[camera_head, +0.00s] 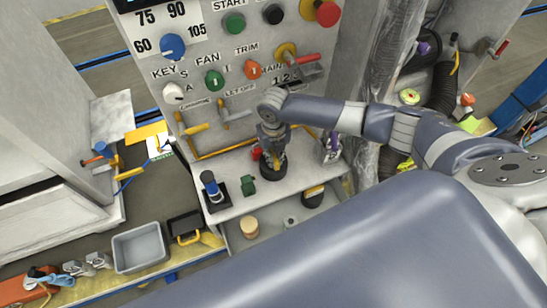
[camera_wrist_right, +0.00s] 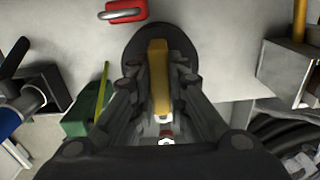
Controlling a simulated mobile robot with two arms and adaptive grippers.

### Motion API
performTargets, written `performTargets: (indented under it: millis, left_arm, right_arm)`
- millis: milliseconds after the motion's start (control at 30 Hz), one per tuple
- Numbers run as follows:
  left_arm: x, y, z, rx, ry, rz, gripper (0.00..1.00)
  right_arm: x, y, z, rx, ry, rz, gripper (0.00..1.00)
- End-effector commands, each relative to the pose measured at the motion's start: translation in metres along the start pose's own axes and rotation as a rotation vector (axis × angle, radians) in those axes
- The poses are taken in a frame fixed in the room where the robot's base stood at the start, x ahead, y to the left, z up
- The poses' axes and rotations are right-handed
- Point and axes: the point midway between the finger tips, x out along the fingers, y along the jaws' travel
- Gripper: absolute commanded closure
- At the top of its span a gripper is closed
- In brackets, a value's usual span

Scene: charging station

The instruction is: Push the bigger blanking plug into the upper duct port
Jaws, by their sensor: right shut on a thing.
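My right gripper (camera_head: 272,160) points down over the small shelf of the panel. It is shut on the yellow grip of a plug with a dark round disc. In the right wrist view the yellow grip (camera_wrist_right: 158,75) stands between the fingers of the right gripper (camera_wrist_right: 160,90), with the dark disc (camera_wrist_right: 140,42) behind it. In the head view the plug (camera_head: 273,170) is partly hidden by the gripper and seems at or just above the shelf; I cannot tell whether they touch. I cannot clearly make out the upper duct port. My left gripper is not in view.
On the shelf (camera_head: 240,206) stand a blue-topped tool in a black holder (camera_head: 213,188) and a green block (camera_head: 248,187). A black-and-yellow round thing (camera_head: 313,196) and a tan cylinder (camera_head: 249,228) are lower down. Black hoses (camera_head: 444,85) hang at right.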

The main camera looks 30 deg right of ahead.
Motion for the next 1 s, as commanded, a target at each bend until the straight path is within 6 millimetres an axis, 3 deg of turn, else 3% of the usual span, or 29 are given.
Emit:
performTargets:
  millis: [267, 800, 1000]
  left_arm:
    - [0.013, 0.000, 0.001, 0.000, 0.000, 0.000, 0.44]
    - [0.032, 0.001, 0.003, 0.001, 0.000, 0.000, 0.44]
    - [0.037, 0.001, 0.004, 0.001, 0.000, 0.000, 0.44]
  right_arm:
    - [-0.030, 0.000, 0.002, -0.001, -0.006, 0.002, 1.00]
    - [-0.039, 0.034, -0.101, -0.005, 0.000, 0.002, 1.00]
    - [-0.043, 0.044, -0.132, -0.003, 0.000, 0.002, 1.00]
